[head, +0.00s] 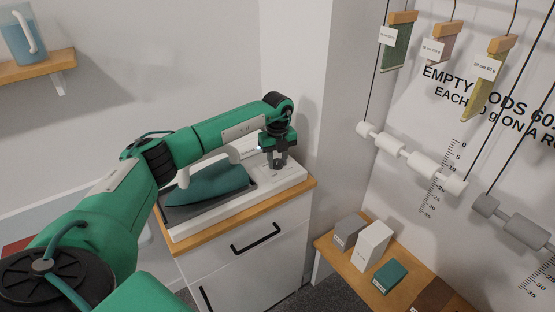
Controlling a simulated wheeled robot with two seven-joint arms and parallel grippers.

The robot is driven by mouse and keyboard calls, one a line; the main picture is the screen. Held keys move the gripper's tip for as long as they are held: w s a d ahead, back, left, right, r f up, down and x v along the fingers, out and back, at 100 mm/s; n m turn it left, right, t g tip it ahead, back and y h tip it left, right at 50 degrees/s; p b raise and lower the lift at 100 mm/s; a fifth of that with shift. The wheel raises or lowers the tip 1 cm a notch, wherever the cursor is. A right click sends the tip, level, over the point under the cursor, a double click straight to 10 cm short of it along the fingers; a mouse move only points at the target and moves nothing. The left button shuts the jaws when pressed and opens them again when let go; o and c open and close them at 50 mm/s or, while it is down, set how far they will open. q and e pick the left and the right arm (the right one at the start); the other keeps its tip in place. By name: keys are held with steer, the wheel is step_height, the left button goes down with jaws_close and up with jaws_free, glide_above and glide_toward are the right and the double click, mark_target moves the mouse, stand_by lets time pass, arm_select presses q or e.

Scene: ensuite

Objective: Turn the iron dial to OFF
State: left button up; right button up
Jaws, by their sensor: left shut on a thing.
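A teal iron (218,184) with a pale handle lies on a white base (243,204) on top of the cabinet. My left gripper (278,164) points down over the right part of this base, beside the iron. It is shut on the iron dial, which its fingers mostly hide. The dial's pointer and its OFF mark are too small or covered to read. My right gripper is not in view.
The white cabinet (253,267) has a wooden top and black handles. A wall corner stands close behind the gripper. A low wooden shelf (338,256) at right holds several small boxes. Rods and fabric samples hang on the right wall.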

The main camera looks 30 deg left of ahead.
arm_select(q)
steer(key=shift+r, duration=0.15)
steer(key=o, duration=1)
steer(key=shift+c, duration=0.2)
